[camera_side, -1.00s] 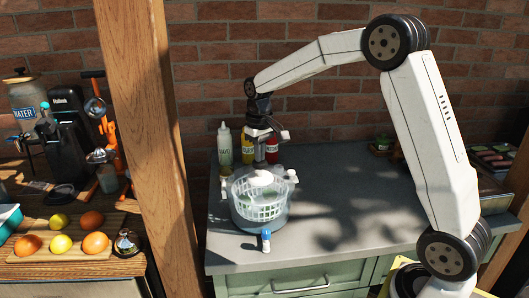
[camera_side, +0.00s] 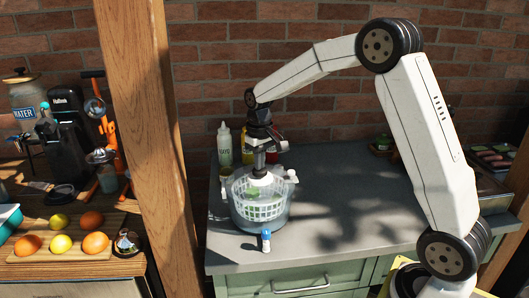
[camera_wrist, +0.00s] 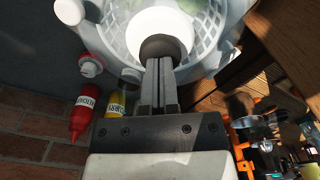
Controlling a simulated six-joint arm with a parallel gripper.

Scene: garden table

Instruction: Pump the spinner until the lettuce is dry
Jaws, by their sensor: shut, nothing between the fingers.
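The salad spinner (camera_side: 246,213) stands on the grey counter, a clear bowl with a white slotted basket (camera_side: 266,211) inside. Green lettuce (camera_wrist: 207,6) shows faintly through it in the wrist view. A white pump knob (camera_side: 260,180) is at its top centre; in the wrist view its white disc (camera_wrist: 160,24) surrounds a dark round middle. My gripper (camera_side: 260,170) is shut and empty, pointing down over the knob. Its fingertips (camera_wrist: 162,60) meet the dark middle in the wrist view; whether they press on it I cannot tell.
A mayo bottle (camera_side: 225,145), a yellow bottle (camera_wrist: 115,107) and a red bottle (camera_wrist: 83,115) stand behind the spinner. A small blue-capped bottle (camera_side: 266,241) stands in front. A wooden post (camera_side: 150,130) rises at left.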

